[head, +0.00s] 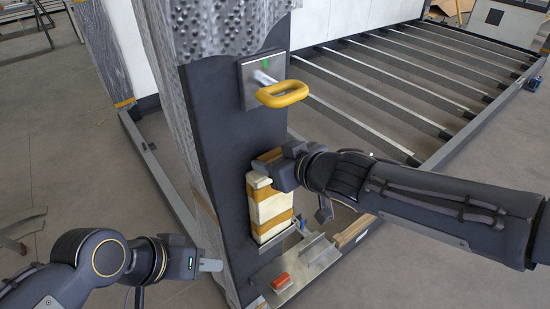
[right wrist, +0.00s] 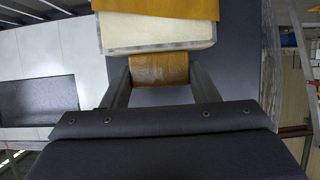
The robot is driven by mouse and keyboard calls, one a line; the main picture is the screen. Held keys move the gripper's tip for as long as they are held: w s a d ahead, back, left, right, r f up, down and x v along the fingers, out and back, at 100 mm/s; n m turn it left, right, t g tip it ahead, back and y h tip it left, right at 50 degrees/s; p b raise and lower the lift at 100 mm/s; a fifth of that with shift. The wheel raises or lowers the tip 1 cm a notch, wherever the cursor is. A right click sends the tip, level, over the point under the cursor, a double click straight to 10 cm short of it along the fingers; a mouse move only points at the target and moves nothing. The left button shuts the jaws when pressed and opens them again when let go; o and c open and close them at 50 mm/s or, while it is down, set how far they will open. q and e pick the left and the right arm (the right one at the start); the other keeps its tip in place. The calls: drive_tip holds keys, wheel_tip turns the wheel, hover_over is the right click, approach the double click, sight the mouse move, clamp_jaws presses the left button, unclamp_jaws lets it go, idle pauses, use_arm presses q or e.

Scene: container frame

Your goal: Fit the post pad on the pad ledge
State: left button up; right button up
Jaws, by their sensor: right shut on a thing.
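The post pad (head: 270,207), cream with orange bands, stands upright against the dark face of the post (head: 238,140). My right gripper (head: 272,166) is at its top end. In the right wrist view my gripper's two fingers (right wrist: 160,88) are shut on the pad's orange-brown grip block (right wrist: 160,70), and the pad body (right wrist: 155,28) shows beyond it. The metal pad ledge (head: 277,239) is right at the pad's lower end; I cannot tell whether the pad rests on it. My left gripper (head: 210,265) is low at the left, away from the pad; its fingers are seen edge-on.
A yellow loop handle (head: 282,95) on a metal plate sticks out of the post above my right gripper. A metal shelf (head: 300,265) with a red block (head: 281,281) is below the ledge.

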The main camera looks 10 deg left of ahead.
drive_tip(key=shift+f, duration=0.1)
drive_tip(key=shift+f+b, duration=0.85)
drive_tip(key=shift+b, duration=0.15)
drive_tip(key=o, duration=1.3)
drive_tip(key=shift+o, duration=0.2)
drive_tip(key=p+v, duration=0.4)
drive_tip(key=v, duration=0.3)
drive_tip(key=shift+s+d, duration=0.25)
drive_tip(key=shift+d, duration=0.1)
drive_tip(key=shift+r, duration=0.1)
